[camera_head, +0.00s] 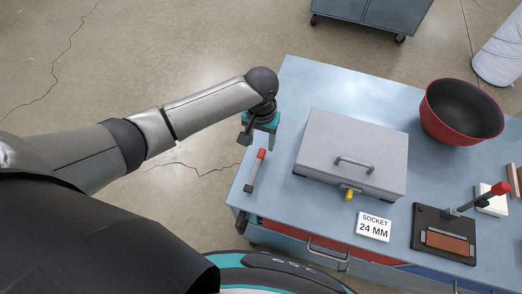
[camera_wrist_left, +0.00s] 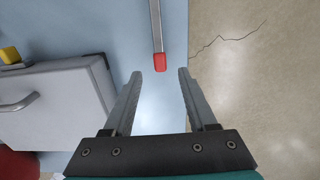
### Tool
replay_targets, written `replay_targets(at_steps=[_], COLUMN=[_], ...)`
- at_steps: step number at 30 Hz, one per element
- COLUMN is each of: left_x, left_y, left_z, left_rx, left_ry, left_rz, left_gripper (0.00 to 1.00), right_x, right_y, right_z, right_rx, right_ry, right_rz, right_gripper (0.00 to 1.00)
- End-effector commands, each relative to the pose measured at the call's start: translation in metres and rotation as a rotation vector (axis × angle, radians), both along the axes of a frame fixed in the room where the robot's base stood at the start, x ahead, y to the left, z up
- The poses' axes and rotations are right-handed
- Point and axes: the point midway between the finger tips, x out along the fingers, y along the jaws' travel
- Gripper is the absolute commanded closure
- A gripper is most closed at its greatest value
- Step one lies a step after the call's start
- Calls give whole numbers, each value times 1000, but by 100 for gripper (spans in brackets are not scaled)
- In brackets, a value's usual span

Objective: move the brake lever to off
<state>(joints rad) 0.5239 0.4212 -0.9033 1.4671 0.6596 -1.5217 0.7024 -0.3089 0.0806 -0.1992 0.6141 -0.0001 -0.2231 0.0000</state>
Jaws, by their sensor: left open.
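A lever with a grey bar and red tip (camera_head: 256,170) is near the left edge of the blue table. It also shows in the left wrist view as a grey bar ending in a red tip (camera_wrist_left: 160,62). A second lever with a red knob (camera_head: 489,193) slants up from a black base (camera_head: 428,226) with a brown pad at the right. I cannot tell which is the brake lever, and no off mark is readable. My left gripper (camera_head: 257,138) is open and empty above the table's left edge; in the wrist view its fingers point toward the first lever's red tip. My right gripper is out of view.
A grey lidded box (camera_head: 352,140) with a handle and yellow latch stands right of the first lever. A red and black bowl (camera_head: 461,112) stands behind, right. A "SOCKET 24 MM" card (camera_head: 374,226) lies in front. The blue table top (camera_head: 305,80) is clear at its far left.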

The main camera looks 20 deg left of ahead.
Motion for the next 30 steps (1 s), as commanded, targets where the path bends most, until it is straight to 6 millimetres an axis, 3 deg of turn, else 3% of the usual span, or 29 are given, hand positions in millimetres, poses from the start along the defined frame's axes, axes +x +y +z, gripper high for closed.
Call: replay_targets(at_steps=[3, 10, 24, 30], left_x=[0, 0, 0, 0], left_y=[0, 0, 0, 0], left_z=[-25, -55, -65, -65], left_rx=[1, 0, -1, -1], left_ry=[2, 1, -2, -1], left_rz=[0, 0, -1, -1], left_gripper=[43, 43, 43, 65], right_x=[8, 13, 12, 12], right_y=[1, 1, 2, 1], right_z=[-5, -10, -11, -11], right_rx=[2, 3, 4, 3], right_ry=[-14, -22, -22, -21], right_rz=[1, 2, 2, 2], right_gripper=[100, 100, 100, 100])
